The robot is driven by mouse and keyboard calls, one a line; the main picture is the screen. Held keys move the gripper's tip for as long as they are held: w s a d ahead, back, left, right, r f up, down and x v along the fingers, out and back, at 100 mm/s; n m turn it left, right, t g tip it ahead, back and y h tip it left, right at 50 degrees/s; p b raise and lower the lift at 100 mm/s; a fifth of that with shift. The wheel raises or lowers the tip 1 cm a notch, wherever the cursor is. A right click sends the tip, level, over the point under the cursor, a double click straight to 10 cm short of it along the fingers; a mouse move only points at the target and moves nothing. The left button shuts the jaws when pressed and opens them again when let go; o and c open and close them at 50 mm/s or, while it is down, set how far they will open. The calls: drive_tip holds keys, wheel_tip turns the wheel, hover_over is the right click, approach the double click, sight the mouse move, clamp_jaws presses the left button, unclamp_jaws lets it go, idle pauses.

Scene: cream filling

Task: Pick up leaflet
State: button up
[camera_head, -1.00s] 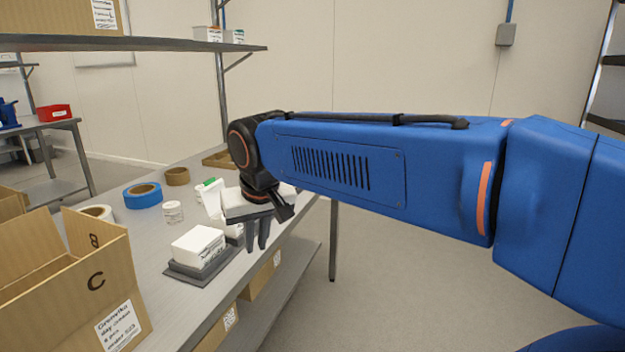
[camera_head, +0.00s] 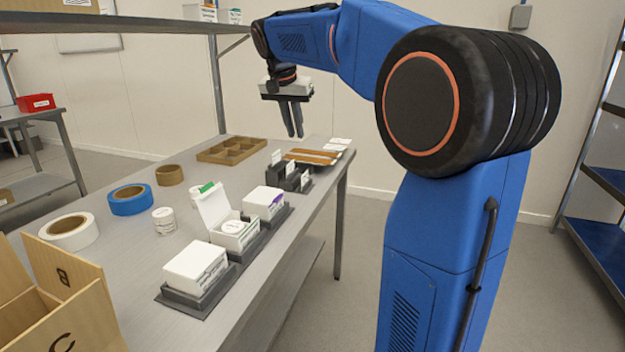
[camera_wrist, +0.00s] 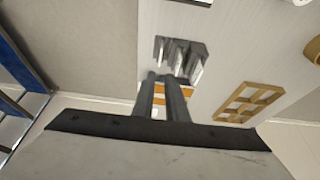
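White upright slips that look like leaflets (camera_head: 289,168) stand in a dark stepped holder (camera_head: 299,184) near the table's right edge. The holder also shows in the wrist view (camera_wrist: 180,57), with pale slips in it. Small white cards (camera_head: 340,141) lie by a tray with brown strips behind the holder; I cannot tell whether these are leaflets too. My gripper (camera_head: 295,134) points down, raised above the far end of the table, and holds nothing. In the wrist view its two fingers (camera_wrist: 161,76) are apart with a narrow gap, over the brown-strip tray and near the holder.
An empty divided tray (camera_head: 232,150) lies behind. A shelf (camera_head: 120,20) overhangs the table.

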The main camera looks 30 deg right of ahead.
sight(304, 174)
drive_tip(key=x, duration=1.7)
drive_tip(key=shift+w+f, duration=0.1)
clamp_jaws()
